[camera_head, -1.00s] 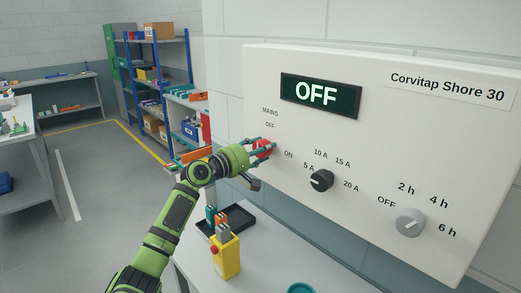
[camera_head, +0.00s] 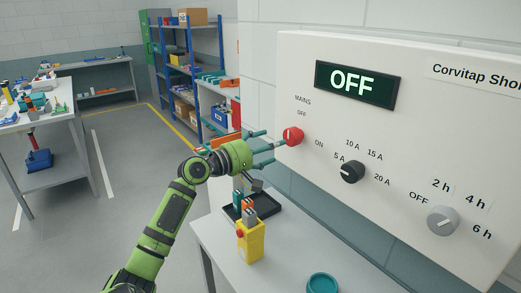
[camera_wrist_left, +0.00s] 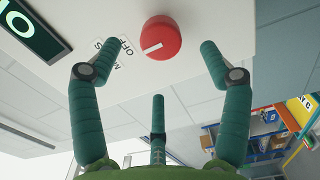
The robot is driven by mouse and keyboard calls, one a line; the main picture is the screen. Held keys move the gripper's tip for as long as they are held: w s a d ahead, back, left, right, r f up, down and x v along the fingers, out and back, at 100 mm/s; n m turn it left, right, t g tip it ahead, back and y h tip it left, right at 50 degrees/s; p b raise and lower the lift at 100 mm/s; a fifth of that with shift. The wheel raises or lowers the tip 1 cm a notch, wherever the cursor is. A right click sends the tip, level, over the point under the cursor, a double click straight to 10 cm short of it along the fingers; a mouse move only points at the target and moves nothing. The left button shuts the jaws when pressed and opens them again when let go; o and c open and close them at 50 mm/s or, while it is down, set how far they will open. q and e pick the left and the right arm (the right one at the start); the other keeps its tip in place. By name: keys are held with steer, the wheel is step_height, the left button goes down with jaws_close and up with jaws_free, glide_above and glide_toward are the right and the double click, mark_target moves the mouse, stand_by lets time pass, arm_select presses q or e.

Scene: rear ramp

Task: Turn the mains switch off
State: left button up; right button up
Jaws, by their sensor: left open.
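The mains switch is a red round knob (camera_head: 294,136) at the left of the white panel (camera_head: 300,75). Its white mark points toward the OFF label, up in the head view and left in the left wrist view, where the knob (camera_wrist_left: 161,38) also shows. The dark display (camera_head: 355,84) reads OFF. My left gripper (camera_head: 272,147) is open and empty, its green fingers spread just in front of the knob. In the left wrist view a gap shows between the fingertips and the knob. My right gripper is not in view.
A black knob (camera_head: 350,172) and a grey knob (camera_head: 443,220) sit right of the mains switch. Below, a table (camera_head: 280,262) holds a yellow box (camera_head: 250,243), a black tray (camera_head: 266,212) and a teal bowl (camera_head: 322,284). Shelves (camera_head: 190,70) stand behind. Open floor lies at left.

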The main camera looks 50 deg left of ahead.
arm_select(q)
steer(key=shift+s, duration=1.5)
